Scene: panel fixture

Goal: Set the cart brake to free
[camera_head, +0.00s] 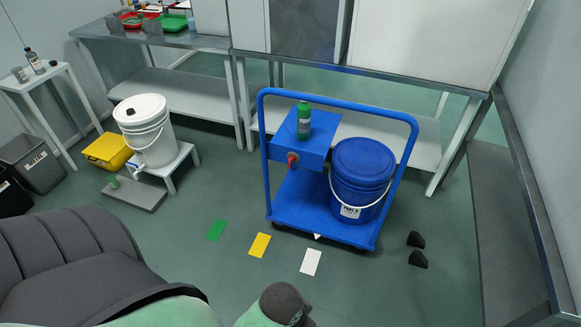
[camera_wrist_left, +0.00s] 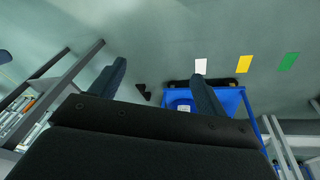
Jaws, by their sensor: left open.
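The blue cart (camera_head: 308,214) stands on the floor with its tall blue handle frame upright. A blue box (camera_head: 300,140) is mounted at its left side, with a red knob (camera_head: 292,159) on a grey base facing front; which setting it is at I cannot tell. The cart also shows upside down in the left wrist view (camera_wrist_left: 230,101). My left gripper (camera_wrist_left: 159,72) is open, its two dark fingers apart and nothing between them. One finger overlaps the cart in that view, and no contact shows. My right gripper is not in view.
Green (camera_head: 216,230), yellow (camera_head: 259,245) and white (camera_head: 311,261) cards lie in front. Two black wedges (camera_head: 417,249) lie right. A bench (camera_head: 370,75) stands behind; a white bucket (camera_head: 145,130) sits left.

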